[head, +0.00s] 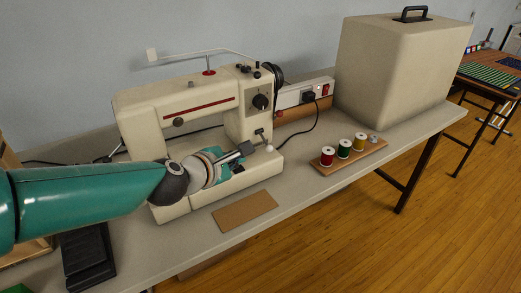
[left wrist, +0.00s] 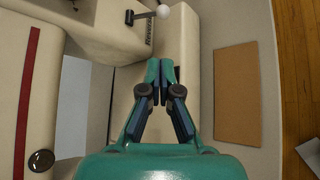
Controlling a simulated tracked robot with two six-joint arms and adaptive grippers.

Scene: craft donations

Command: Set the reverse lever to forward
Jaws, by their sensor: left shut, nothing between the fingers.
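The cream sewing machine (head: 185,106) stands on the table. Its reverse lever (head: 269,148), a short dark stem with a white ball knob, sticks out low on the front of the right-hand pillar. In the left wrist view the lever knob (left wrist: 163,11) is at the top, beside a dark slotted scale (left wrist: 150,32). My left gripper (head: 246,149) is shut and empty, just left of the knob and apart from it. In the left wrist view the gripper tips (left wrist: 160,64) are together below the knob, with a gap between. My right gripper is not in view.
A brown board (head: 245,211) lies in front of the machine. A black pedal (head: 87,254) is at lower left.

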